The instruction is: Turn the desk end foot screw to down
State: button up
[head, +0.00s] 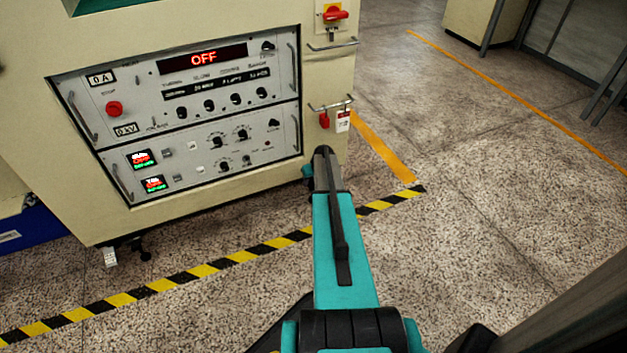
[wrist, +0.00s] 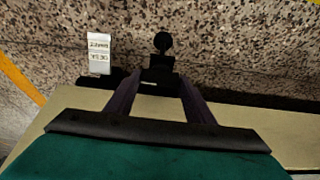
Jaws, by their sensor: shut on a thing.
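The desk end foot screw (wrist: 161,68) is a black block with a round black knob beyond it, at the cabinet's lower edge in the wrist view. A white tag (wrist: 99,55) beside it reads upside down, apparently with "DESK" on it. My gripper (wrist: 159,82) has one finger on each side of the block and is shut on it. In the head view my gripper (head: 308,173) is at the cabinet's lower right corner, where my arm hides this foot screw. The screw's turn position is hard to tell.
The cream cabinet (head: 325,75) carries a control panel reading OFF. Another foot (head: 143,250) with a white tag (head: 110,257) is under its left part. Red switches (head: 324,120) and small rails sit on its right edge.

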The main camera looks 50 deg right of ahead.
jog(key=o, duration=1.1)
jog(key=shift+c, duration=0.2)
jog(key=shift+r, duration=0.15)
jog(key=p+v, duration=0.4)
jog(key=v, duration=0.9)
jog(key=shift+s+r, duration=0.2)
jog(key=shift+s, duration=0.05)
